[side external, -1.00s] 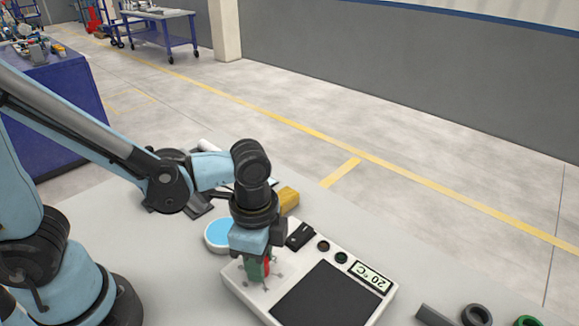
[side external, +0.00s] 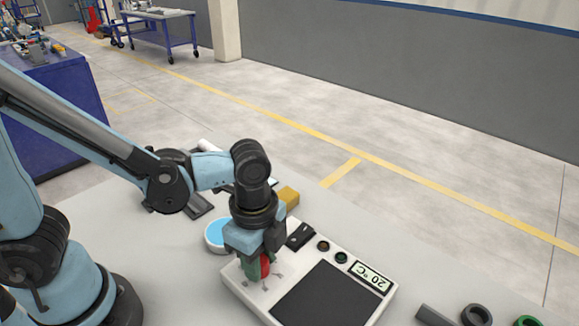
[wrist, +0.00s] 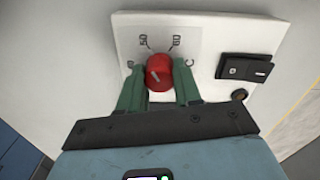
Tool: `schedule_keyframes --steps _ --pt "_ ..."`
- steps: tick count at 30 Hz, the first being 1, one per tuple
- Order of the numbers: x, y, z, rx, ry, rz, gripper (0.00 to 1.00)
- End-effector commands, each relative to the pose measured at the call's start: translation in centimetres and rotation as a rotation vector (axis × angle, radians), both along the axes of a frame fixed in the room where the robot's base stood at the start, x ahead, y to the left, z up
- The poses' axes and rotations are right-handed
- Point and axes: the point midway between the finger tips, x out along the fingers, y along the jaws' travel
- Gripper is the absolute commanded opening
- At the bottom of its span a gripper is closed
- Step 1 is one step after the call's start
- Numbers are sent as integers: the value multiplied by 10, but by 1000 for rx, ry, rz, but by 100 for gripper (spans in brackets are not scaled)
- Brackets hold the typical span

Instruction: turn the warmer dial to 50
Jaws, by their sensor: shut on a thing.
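The warmer (side external: 235,284) is a white box with a dark plate (side external: 312,295) on top and a display (side external: 370,279) that reads 20 °C, upside down in the side view. Its red dial (wrist: 158,68) sits near the corner under my gripper (wrist: 159,85). The green fingers are shut on the dial from both sides. The pale line on the dial seems to slant toward the upper left. In the side view, my gripper (side external: 257,272) hides most of the dial.
A black rocker switch (wrist: 245,68) is beside the dial. A blue-topped round dish (side external: 216,235) and a yellow block (side external: 289,197) are close to the warmer. Dark rings (side external: 476,315) lie at the right front. The table's left part is largely bare.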

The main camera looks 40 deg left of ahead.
Motion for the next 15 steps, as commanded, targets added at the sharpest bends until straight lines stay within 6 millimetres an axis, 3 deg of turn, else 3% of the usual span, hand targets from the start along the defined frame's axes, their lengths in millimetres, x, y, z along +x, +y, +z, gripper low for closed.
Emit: schedule_keyframes --steps 2,3,7,15 --pt "-1 0 0 2 2 1 3" --pt "-1 0 0 2 2 1 38" --pt "0 0 0 2 1 1 58" --pt "0 0 0 1 0 2 59"
